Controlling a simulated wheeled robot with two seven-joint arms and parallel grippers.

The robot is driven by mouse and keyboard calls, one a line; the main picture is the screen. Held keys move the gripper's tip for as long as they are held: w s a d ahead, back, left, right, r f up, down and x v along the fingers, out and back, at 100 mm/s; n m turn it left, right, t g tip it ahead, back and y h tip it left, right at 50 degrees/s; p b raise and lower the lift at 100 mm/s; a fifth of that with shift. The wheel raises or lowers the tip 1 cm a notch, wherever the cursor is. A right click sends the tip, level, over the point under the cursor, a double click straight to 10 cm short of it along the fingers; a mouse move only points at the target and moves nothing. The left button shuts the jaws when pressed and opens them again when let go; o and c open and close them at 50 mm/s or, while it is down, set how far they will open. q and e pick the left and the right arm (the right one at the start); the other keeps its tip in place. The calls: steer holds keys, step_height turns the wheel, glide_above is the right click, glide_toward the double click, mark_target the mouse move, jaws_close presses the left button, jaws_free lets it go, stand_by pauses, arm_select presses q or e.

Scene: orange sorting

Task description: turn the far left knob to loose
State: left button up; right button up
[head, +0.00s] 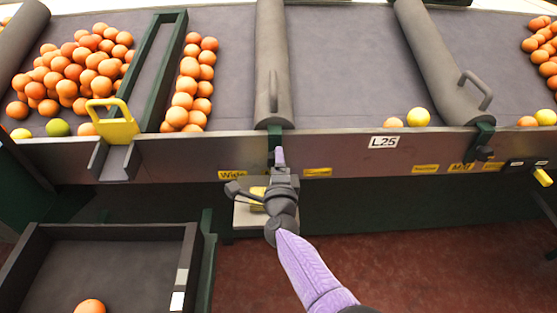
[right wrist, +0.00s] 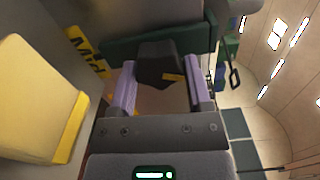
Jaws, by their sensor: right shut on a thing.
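My right gripper (head: 279,157) is at the front rail of the sorting table, below the end of the middle divider roller (head: 270,70). In the right wrist view, its two purple fingers (right wrist: 162,90) stand on either side of a dark knob (right wrist: 158,62) with a small yellow mark. The gripper is shut on this knob, which sits against a green bracket (right wrist: 118,50). In the head view the gripper mostly hides the knob. Another dark knob (head: 485,153) sits under the right divider roller (head: 437,60). My left gripper is not in view.
Oranges lie in the left lanes (head: 75,65), with a few at the right. A yellow handled gate (head: 113,122) stands on the left front edge. A dark crate (head: 100,233) holding an orange is below left. A yellow piece (right wrist: 35,100) is close beside my right gripper.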

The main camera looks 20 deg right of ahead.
steer(key=n+p, duration=0.1)
steer(key=n, duration=0.2)
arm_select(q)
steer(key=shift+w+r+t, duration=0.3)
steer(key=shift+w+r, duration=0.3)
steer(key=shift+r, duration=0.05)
arm_select(e)
steer(key=shift+n, duration=0.7)
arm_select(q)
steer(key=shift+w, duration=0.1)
arm_select(e)
steer(key=o, duration=1.3)
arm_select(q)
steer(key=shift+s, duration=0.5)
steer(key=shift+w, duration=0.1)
